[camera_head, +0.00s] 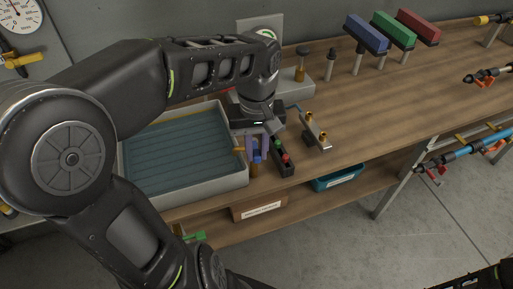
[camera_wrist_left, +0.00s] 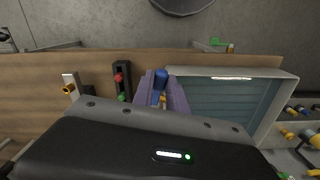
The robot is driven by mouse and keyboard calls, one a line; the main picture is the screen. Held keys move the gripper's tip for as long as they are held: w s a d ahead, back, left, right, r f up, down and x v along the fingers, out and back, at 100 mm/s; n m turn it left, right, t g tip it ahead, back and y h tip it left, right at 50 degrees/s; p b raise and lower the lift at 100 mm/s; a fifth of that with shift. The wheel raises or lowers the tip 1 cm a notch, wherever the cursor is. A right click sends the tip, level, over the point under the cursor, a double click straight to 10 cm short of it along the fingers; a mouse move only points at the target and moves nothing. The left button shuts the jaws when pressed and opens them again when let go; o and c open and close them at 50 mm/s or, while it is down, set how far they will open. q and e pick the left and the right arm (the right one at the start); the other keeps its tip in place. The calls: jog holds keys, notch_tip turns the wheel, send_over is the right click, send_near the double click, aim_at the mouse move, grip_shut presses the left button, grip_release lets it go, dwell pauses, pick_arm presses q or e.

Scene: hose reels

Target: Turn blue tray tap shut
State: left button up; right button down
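The tray (camera_head: 180,201) is pale with a blue, ribbed inside and sits on the wooden bench. A tap with a blue handle (camera_head: 257,157) stands at its right edge. In the left wrist view the blue handle (camera_wrist_left: 161,76) shows with yellow metal beneath it. My left gripper (camera_head: 256,142) points down at the tap, its purple fingers on either side of the handle. In the left wrist view the fingers (camera_wrist_left: 161,92) stand slightly apart with the handle between them. I cannot tell whether they press on it.
A black block with red and green knobs (camera_head: 283,157) stands close to the right of the gripper. A metal bracket with brass fittings (camera_head: 316,132) lies beyond it. Blue, green and red blocks on posts (camera_head: 395,31) stand at the back. The bench's middle right is clear.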

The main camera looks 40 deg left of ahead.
pick_arm(q)
grip_shut()
jog(key=shift+s+a+m, duration=0.1)
jog(key=shift+m, duration=0.3)
jog(key=a+m+p, duration=0.1)
jog(key=a+m, duration=0.5)
jog(key=m, duration=0.8)
jog(key=shift+m, duration=0.4)
dwell(0.4)
jog(key=o, duration=0.6)
grip_release()
jog(key=shift+c, duration=0.2)
